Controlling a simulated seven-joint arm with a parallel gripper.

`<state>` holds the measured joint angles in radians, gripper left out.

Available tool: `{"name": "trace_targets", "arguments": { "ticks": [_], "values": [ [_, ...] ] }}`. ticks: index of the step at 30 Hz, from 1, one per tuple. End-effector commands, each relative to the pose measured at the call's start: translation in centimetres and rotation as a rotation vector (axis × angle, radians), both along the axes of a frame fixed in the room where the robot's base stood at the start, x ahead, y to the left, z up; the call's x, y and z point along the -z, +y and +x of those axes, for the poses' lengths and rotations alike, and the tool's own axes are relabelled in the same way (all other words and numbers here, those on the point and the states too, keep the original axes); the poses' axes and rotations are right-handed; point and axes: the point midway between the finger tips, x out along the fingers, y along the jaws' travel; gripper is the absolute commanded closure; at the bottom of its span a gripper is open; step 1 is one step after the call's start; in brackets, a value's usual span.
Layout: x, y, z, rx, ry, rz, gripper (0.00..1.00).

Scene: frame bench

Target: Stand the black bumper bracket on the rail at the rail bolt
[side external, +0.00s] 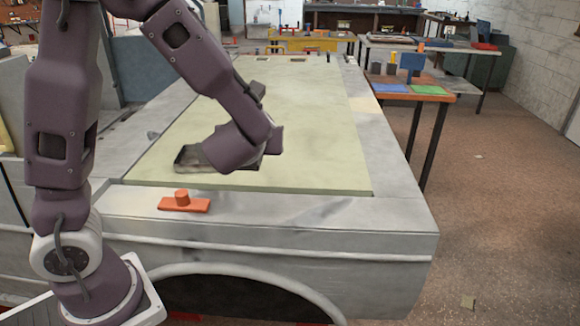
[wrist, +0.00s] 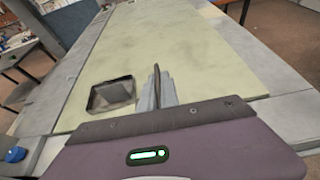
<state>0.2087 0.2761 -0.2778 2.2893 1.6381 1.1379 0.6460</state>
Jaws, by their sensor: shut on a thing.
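My gripper (wrist: 156,88) is shut on a thin dark piece (wrist: 156,76), seen edge-on in the wrist view. It looks like the black bumper bracket, but its full shape is hidden. In the side view my wrist is low over the pale green panel, and the fingers and the held piece are hidden. The grey rail (side external: 310,207) runs along the near edge of the panel. An orange plate with a round upright stub (side external: 182,199) sits on this rail, to the left of and nearer than my gripper. I cannot tell whether it is the rail bolt.
A shallow dark tray (wrist: 110,94) lies on the green panel (wrist: 190,40), just left of my fingers. It also shows in the side view (side external: 186,157). A blue knob (wrist: 15,155) stands at lower left in the wrist view.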

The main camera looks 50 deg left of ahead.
Motion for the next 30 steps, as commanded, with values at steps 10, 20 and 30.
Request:
{"name": "trace_targets", "arguments": {
  "ticks": [10, 20, 30],
  "values": [
    [6.0, 3.1, -6.5, -0.84, 0.001, 0.005, 1.0],
    [9.8, -1.2, -11.0, -2.012, 0.0, 0.007, 1.0],
    [8.5, -7.2, -6.8, -3.134, 0.003, 0.006, 1.0]
  ]
}}
